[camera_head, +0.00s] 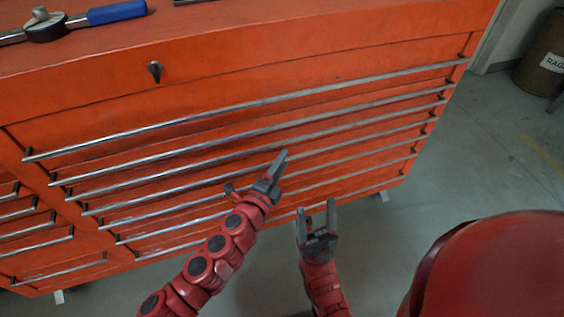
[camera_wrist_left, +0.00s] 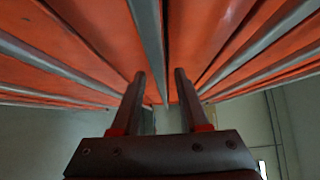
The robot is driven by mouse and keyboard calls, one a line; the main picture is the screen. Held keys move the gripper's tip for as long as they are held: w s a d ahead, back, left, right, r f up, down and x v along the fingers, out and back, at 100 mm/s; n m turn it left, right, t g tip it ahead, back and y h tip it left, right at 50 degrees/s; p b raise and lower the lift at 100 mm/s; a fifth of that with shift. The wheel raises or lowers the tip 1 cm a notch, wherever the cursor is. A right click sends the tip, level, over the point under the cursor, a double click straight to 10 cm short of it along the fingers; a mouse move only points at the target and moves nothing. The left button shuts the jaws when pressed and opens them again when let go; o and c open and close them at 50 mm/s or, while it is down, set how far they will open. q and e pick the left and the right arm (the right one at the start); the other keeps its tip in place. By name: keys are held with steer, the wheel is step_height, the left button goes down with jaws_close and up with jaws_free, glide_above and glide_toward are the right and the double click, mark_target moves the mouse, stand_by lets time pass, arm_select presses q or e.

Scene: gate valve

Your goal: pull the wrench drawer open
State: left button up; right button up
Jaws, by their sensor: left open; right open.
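An orange tool cabinet (camera_head: 110,65) has several stacked drawers, each with a long silver bar handle (camera_head: 300,92). All drawers in view look shut, and no label shows which is the wrench drawer. My left gripper (camera_head: 280,162) is open and empty in front of the middle-lower handles. In the left wrist view its two fingers (camera_wrist_left: 159,78) point along the drawer front, and a handle bar (camera_wrist_left: 147,35) runs past beyond the gap between them. I cannot tell whether they touch it. My right gripper (camera_head: 316,208) is open and empty, lower and further right, in front of the lowest drawers.
A blue-handled tool (camera_head: 115,12) lies on the cabinet top at the back left. A dark key or latch (camera_head: 154,71) sticks out of the upper front panel. Shorter handles (camera_head: 40,242) line a left column. A bin marked RAGS (camera_head: 545,60) stands at the right. Grey floor (camera_head: 480,150) is clear between.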

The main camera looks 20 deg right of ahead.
arm_select(q)
steer(key=shift+w+d, duration=0.2)
steer(key=shift+w, duration=0.05)
jaws_close()
stand_by(1.4)
